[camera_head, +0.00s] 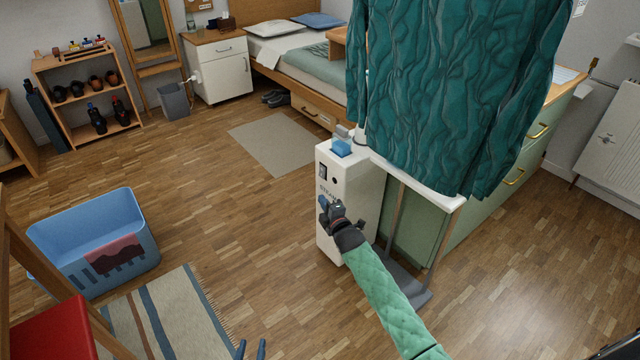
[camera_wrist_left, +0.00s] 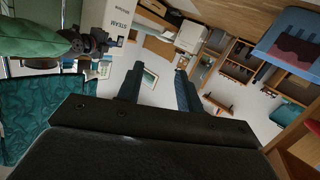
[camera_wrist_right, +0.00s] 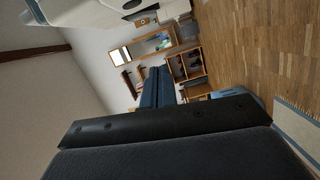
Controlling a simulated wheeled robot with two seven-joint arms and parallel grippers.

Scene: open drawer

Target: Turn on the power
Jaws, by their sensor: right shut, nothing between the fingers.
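The white steam machine (camera_head: 355,185) stands upright in the middle of the head view. Its front has a dark switch (camera_head: 323,172), a small round black part (camera_head: 334,181) and the lettering "STEAM". My right gripper (camera_head: 325,208) is shut and empty in front of this face, below the switch; I cannot tell whether it touches. In the right wrist view its fingers (camera_wrist_right: 157,87) are together, and part of the white machine (camera_wrist_right: 95,10) shows at the top. My left gripper (camera_head: 250,351) is open and empty at the bottom edge, away from the machine. Its fingers (camera_wrist_left: 160,88) stand apart in the left wrist view.
A dark green garment (camera_head: 455,90) hangs above the machine's stand, close on its right. A green drawer cabinet (camera_head: 480,205) stands behind. A blue bin (camera_head: 95,245) and a striped rug (camera_head: 165,315) lie at left. Bare wooden floor (camera_head: 230,205) is clear left of the machine.

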